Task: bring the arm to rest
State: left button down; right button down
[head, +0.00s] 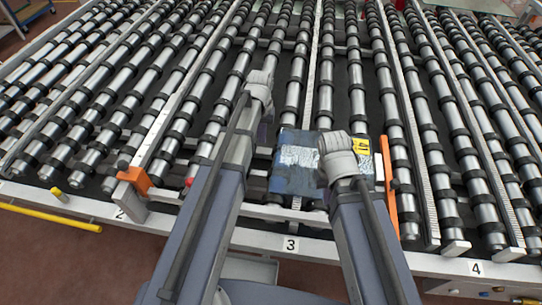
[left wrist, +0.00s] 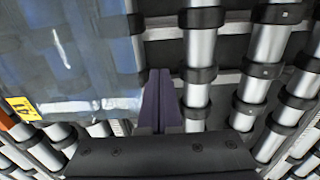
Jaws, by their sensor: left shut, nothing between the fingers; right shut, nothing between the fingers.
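My left arm reaches in from the bottom of the head view, and its small purple-grey gripper (head: 265,132) shows just beside the arm. My right arm also comes in from the bottom, further right. Its gripper cannot be made out and seems hidden behind the arm.
The front rail (head: 255,242) carries number plates.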

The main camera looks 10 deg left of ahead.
aim_at(276, 178)
dwell(0.3)
